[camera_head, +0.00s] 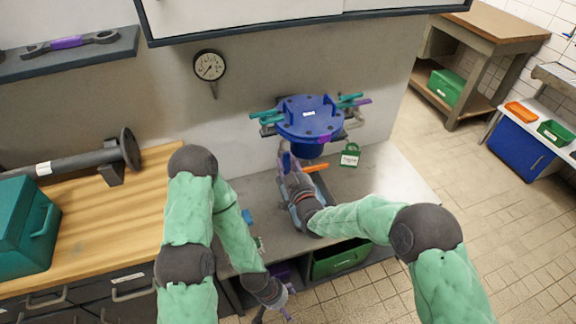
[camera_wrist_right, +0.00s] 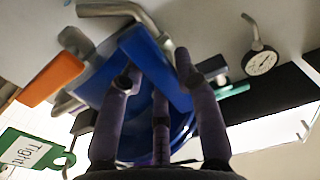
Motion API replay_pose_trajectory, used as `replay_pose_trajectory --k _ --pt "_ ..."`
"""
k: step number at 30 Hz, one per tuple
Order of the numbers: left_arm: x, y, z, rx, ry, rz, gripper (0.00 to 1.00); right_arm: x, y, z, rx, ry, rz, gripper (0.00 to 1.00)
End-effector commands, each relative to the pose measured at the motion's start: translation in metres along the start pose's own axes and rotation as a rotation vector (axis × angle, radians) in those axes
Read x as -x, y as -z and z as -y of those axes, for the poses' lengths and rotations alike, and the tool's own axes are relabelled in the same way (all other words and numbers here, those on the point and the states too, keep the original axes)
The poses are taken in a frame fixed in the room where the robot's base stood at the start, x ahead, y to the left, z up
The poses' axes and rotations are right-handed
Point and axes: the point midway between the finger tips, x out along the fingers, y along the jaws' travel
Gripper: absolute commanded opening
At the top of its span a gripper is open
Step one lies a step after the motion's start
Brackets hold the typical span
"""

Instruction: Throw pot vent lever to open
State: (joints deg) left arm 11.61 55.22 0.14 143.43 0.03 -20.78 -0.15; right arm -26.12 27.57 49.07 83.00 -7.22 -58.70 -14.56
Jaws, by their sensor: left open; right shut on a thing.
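The blue pot (camera_head: 312,122) with a bolted round lid stands against the grey wall, with teal and purple levers at its sides. My right gripper (camera_head: 287,158) is just below the pot. In the right wrist view, its fingers (camera_wrist_right: 162,88) are closed around a flat blue piece (camera_wrist_right: 150,55). I cannot tell for sure whether this is the vent lever. An orange handle (camera_head: 315,168) sticks out beside the right gripper; it also shows in the right wrist view (camera_wrist_right: 52,78). My left gripper (camera_head: 277,308) is open and empty, low at the bench front, partly cut off.
A green tag (camera_head: 350,156) hangs right of the pot and reads "Tight" in the wrist view. A pressure gauge (camera_head: 210,66) is on the wall. A wooden counter (camera_head: 100,205) with a teal box (camera_head: 25,228) is at left.

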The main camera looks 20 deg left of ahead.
Motion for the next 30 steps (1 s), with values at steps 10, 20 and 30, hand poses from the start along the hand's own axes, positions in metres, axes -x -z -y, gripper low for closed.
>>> replay_pose_trajectory --k 10,20,30 --pt "-0.0014 0.0001 0.0005 0.000 0.000 0.000 0.87 0.0000 0.0000 0.0002 0.032 0.001 0.001 0.00" --pt "-0.0014 0.0001 0.0005 0.000 0.000 0.000 0.87 -0.0001 0.0003 0.0002 0.031 0.001 0.000 0.57" --pt "-0.0015 0.0002 0.0005 0.000 0.000 0.000 0.87 0.0015 0.0002 0.0000 0.029 0.000 0.000 0.57"
